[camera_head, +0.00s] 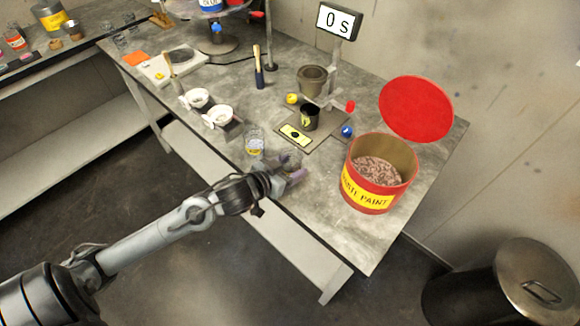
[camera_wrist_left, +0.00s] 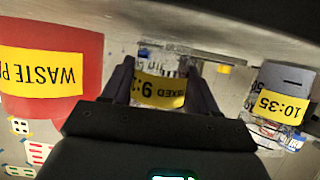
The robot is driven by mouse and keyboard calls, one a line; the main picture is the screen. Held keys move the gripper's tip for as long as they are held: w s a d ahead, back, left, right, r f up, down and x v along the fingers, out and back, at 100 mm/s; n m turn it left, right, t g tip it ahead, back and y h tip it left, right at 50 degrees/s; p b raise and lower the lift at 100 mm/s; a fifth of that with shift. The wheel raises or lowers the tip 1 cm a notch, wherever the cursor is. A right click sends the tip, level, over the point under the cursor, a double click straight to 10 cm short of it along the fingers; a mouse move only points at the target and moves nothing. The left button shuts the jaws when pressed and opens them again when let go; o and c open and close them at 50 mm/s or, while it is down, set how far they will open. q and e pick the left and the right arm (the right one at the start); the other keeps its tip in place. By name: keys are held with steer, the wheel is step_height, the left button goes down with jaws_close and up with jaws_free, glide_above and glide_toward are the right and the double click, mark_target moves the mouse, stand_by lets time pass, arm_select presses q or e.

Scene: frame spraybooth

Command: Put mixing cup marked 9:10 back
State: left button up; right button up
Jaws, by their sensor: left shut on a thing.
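My left gripper (camera_head: 293,174) reaches over the front edge of the workbench and is shut on a clear mixing cup (camera_head: 291,158). In the left wrist view, which is upside down, the cup's yellow label (camera_wrist_left: 160,91) shows between the fingers (camera_wrist_left: 160,88) and reads "MIXED 9:1", with the last digit hidden by a finger. I cannot tell whether the cup touches the bench. A second clear cup (camera_head: 255,141) stands beside it on the left; its label in the wrist view (camera_wrist_left: 281,104) reads 10:35. My right gripper is not in view.
A red waste paint bucket (camera_head: 350,188) stands close to the right, its red lid (camera_head: 416,108) behind it. White bowls (camera_head: 219,117) stand at left.

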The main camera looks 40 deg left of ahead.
arm_select(q)
steer(key=shift+f, duration=0.2)
steer(key=o, duration=1.1)
steer(key=shift+r, duration=0.15)
steer(key=shift+r, duration=0.15)
steer(key=f+p+v, duration=0.1)
steer(key=p+v, duration=0.4)
steer(key=v, duration=0.7)
steer(key=s+d+f+g, duration=0.3)
steer(key=f, duration=0.1)
steer(key=s+d+f+m+g, duration=0.1)
steer(key=s+d+f+g, duration=0.2)
steer(key=s, duration=0.1)
steer(key=s+d+f+g, duration=0.3)
steer(key=s+f, duration=0.1)
steer(key=shift+s+d+f+m+g, duration=0.25)
steer(key=shift+d+f+m+g, duration=0.1)
steer(key=shift+d+m+g, duration=0.05)
